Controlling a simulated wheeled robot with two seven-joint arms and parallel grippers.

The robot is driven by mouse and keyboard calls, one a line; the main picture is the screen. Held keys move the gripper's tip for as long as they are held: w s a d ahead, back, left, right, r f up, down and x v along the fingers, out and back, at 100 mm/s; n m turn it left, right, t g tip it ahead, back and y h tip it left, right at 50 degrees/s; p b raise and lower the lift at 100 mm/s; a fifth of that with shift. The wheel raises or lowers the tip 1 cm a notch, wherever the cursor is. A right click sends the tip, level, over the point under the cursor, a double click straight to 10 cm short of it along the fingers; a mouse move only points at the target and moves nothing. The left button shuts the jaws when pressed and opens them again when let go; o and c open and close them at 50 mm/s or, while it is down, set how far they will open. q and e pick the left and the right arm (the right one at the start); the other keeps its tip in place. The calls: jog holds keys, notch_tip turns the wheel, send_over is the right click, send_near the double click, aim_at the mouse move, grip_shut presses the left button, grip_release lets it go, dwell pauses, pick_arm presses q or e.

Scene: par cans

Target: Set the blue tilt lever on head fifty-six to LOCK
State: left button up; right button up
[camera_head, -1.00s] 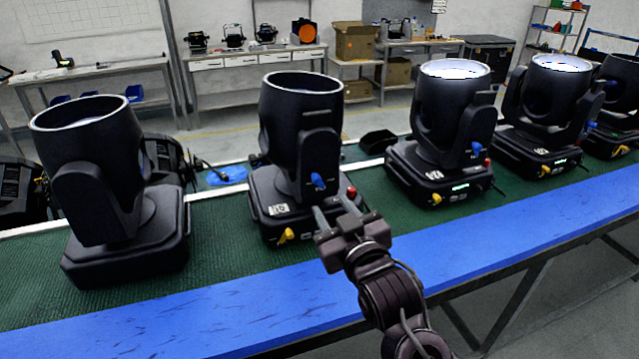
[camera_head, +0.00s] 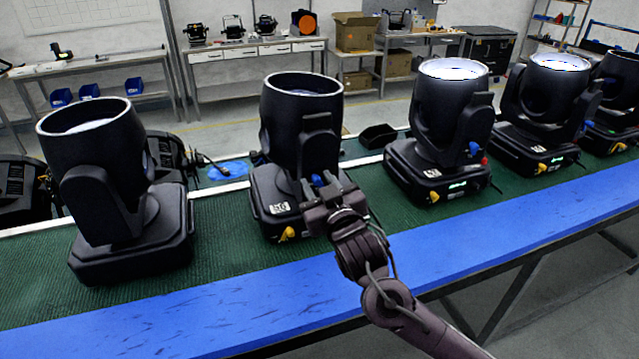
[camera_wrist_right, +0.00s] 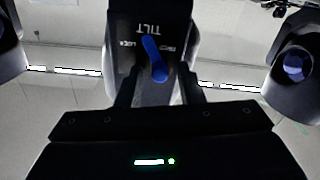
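The moving head (camera_head: 300,120) whose base label (camera_head: 280,208) looks like 56 stands on the green mat. Its blue tilt lever (camera_head: 318,180) shows in the head view between my right gripper's fingers. My right gripper (camera_head: 320,186) is open, close in front of that lever. In the right wrist view the blue lever (camera_wrist_right: 153,58) lies between the fingers (camera_wrist_right: 158,74), with a gap on each side. The markings appear upside down: TILT above, LOCK at left, probably FREE at right. The lever slants, its upper end leaning slightly left. My left gripper is not in view.
Another head (camera_head: 100,170) stands at left, and several more stand at right, including one with a lit top (camera_head: 445,110). A yellow lever (camera_head: 286,233) is low on the middle head's base. A blue strip (camera_head: 230,305) along the front edge is clear.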

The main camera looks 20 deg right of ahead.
grip_shut()
jog(key=m, duration=0.1)
jog(key=m+p, duration=0.1)
jog(key=shift+d+r+m, duration=0.2)
jog(key=shift+d+m, duration=0.1)
jog(key=shift+d, duration=0.1)
jog(key=d+m, duration=0.1)
jog(key=m, duration=0.2)
jog(key=m+p, duration=0.1)
jog(key=m, duration=0.2)
jog(key=d+m+p, duration=0.1)
jog(key=m, duration=0.2)
jog(key=shift+w+d+f, duration=0.1)
jog(key=shift+d+f, duration=0.05)
jog(key=shift+d, duration=0.15)
jog(key=shift+m, duration=0.3)
